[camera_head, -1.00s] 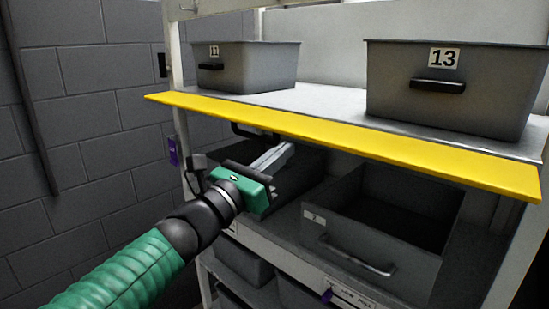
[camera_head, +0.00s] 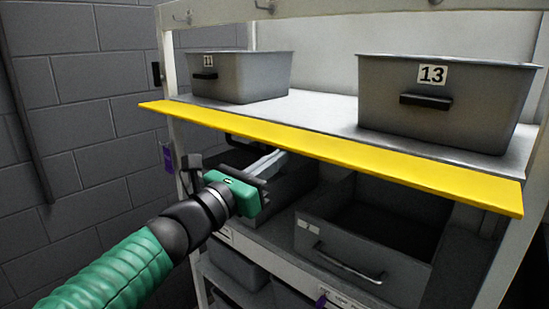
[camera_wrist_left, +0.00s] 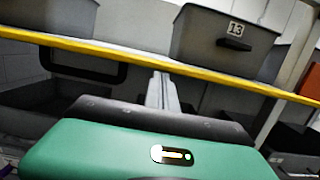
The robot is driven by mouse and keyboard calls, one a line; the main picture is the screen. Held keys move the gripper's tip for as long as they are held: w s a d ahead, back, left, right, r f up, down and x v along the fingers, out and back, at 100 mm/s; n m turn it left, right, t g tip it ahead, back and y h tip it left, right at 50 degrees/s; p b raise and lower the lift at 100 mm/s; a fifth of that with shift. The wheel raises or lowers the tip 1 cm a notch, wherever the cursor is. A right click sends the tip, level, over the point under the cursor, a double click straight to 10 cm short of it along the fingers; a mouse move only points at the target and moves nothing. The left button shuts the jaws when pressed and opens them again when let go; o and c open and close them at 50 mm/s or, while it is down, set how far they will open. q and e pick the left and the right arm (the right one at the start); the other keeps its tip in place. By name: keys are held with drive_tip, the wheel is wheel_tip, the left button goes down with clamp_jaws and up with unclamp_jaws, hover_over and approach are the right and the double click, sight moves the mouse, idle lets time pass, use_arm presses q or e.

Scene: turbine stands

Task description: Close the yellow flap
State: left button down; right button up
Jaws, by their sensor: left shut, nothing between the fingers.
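The yellow flap (camera_head: 330,150) is a long flat strip along the front edge of the upper shelf. It sticks out toward me, roughly level with the shelf. In the left wrist view the flap (camera_wrist_left: 215,78) crosses the picture as a thin yellow band. My left gripper (camera_head: 272,160) is shut and empty, just below the left half of the flap. In the left wrist view its fingers (camera_wrist_left: 162,92) point up close to the flap's underside; I cannot tell whether they touch it. My right gripper is not in view.
On the upper shelf stand a grey bin marked 11 (camera_head: 245,78) and one marked 13 (camera_head: 440,100), behind the flap. Below, an open grey drawer (camera_head: 340,265) with a handle sticks out. A shelf post (camera_head: 168,60) and brick wall (camera_head: 80,80) are at left.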

use_arm(q)
drive_tip(key=shift+g+y, duration=0.7)
drive_tip(key=shift+g, duration=0.2)
drive_tip(key=w+r+p, duration=0.1)
drive_tip(key=r+p, duration=0.2)
drive_tip(key=r, duration=0.1)
drive_tip(key=w+d+r+p, duration=0.1)
drive_tip(key=r+p, duration=0.2)
drive_tip(key=w+d+r+p, duration=0.1)
drive_tip(key=r+p, duration=0.3)
drive_tip(key=shift+w+d+r, duration=0.1)
drive_tip(key=shift+d+r, duration=0.1)
drive_tip(key=shift+r, duration=0.15)
drive_tip(key=w+d+r+p, duration=0.2)
drive_tip(key=w+d, duration=0.1)
drive_tip(key=shift+w+d+r+p, duration=0.15)
drive_tip(key=shift+r+p, duration=0.1)
drive_tip(key=shift+p, duration=0.05)
